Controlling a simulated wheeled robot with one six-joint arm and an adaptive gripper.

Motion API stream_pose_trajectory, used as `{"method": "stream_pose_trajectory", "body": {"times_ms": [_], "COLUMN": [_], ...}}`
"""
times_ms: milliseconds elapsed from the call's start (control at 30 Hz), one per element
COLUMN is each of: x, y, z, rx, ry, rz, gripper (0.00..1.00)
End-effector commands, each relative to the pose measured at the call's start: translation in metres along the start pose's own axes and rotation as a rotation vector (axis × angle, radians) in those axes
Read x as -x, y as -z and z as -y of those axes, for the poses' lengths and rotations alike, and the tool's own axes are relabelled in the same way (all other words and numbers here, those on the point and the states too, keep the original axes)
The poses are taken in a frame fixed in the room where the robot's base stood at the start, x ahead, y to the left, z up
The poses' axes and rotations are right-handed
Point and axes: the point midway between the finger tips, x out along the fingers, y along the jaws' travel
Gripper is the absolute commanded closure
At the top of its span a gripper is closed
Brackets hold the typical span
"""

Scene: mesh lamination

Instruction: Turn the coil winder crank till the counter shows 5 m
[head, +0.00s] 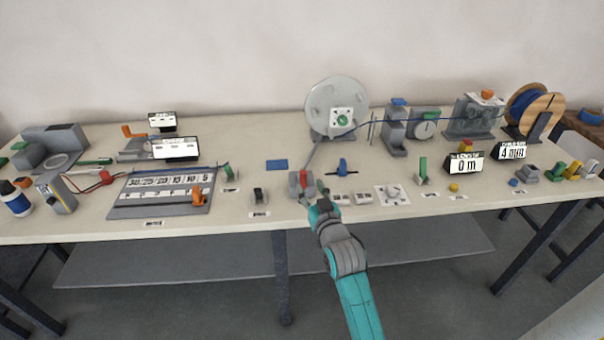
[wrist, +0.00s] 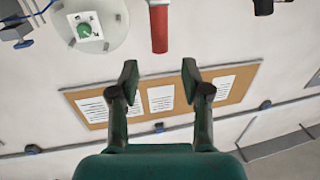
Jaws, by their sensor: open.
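The coil winder is a large pale disc (head: 322,98) with a green knob on a white plate at its centre. A grey bar (head: 313,153) slants down from it towards a red upright grip (head: 303,179), which looks like the crank handle. The counter (head: 463,164) reads 0 m. My gripper (head: 318,206) is low at the table's front edge, just right of and nearer than the red grip. In the wrist view my gripper (wrist: 161,78) is open and empty, with the red grip (wrist: 158,28) ahead between the fingers' lines, apart from them. The disc (wrist: 120,35) shows top left.
A blue wire runs from the disc past a grey post (head: 396,130) and a dial gauge (head: 425,124) to a wooden spool (head: 545,105). A second display (head: 511,151) reads 4 mm. A blue-handled part (head: 342,167) and small white plates stand right of the grip.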

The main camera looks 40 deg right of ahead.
Motion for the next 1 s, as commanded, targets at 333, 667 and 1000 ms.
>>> {"method": "stream_pose_trajectory", "body": {"times_ms": [333, 667, 1000], "x": [-0.057, -0.074, -0.074], "y": [0.0, 0.0, 0.0], "z": [0.0, 0.0, 0.0], "rx": [0.0, 0.0, 0.0], "ry": [0.0, 0.0, 0.0], "rz": [0.0, 0.0, 0.0], "gripper": [0.53, 0.53, 0.85]}}
